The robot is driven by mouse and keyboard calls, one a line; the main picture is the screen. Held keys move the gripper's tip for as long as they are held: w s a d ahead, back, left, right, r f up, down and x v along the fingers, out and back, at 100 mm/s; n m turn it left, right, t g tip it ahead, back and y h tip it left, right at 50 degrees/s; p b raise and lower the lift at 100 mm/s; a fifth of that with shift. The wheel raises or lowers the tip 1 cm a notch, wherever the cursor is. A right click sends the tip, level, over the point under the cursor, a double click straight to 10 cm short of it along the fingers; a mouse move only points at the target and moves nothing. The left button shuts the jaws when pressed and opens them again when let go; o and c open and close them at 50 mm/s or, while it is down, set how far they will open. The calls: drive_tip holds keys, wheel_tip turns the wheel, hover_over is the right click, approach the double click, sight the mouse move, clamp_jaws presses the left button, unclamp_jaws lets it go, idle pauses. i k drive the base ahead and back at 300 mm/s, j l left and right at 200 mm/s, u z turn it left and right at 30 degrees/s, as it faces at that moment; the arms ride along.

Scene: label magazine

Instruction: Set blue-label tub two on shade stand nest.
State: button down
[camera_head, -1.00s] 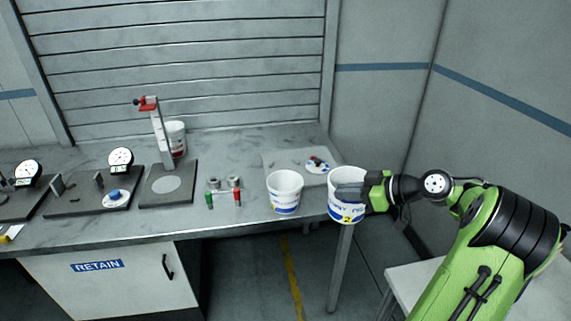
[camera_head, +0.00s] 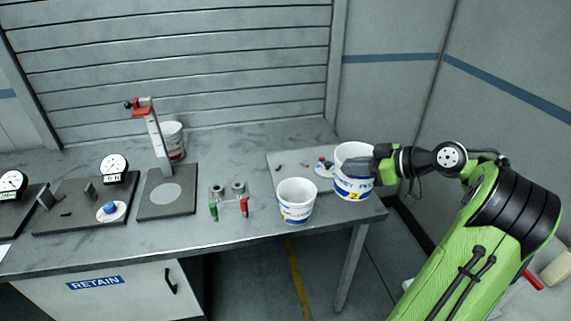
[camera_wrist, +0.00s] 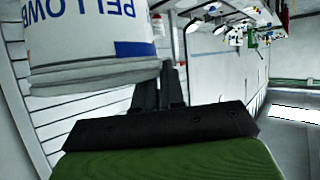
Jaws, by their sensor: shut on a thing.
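A white tub with a blue label and a yellow patch marked 2 (camera_head: 352,160) is held at the right end of the bench. My gripper (camera_head: 366,172) is shut on its wall from the right. The tub is upright in the head view; its label and rim fill the upper left of the wrist view (camera_wrist: 90,40). A second white tub with a blue label (camera_head: 296,203) stands on the bench's front edge, left of the held one. A dark stand with a pale round spot (camera_head: 166,193) and an upright post with a red clamp stands further left. I cannot tell whether that spot is the nest.
A white tub with a red label (camera_head: 173,140) stands behind the post. A small rack with green and red handles (camera_head: 230,203) sits between the stand and the tubs. Dial gauges (camera_head: 114,167) are at left. A grey mat (camera_head: 290,161) lies at the back right.

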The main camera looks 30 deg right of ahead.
sight(293, 172)
drive_tip(key=i, duration=1.05)
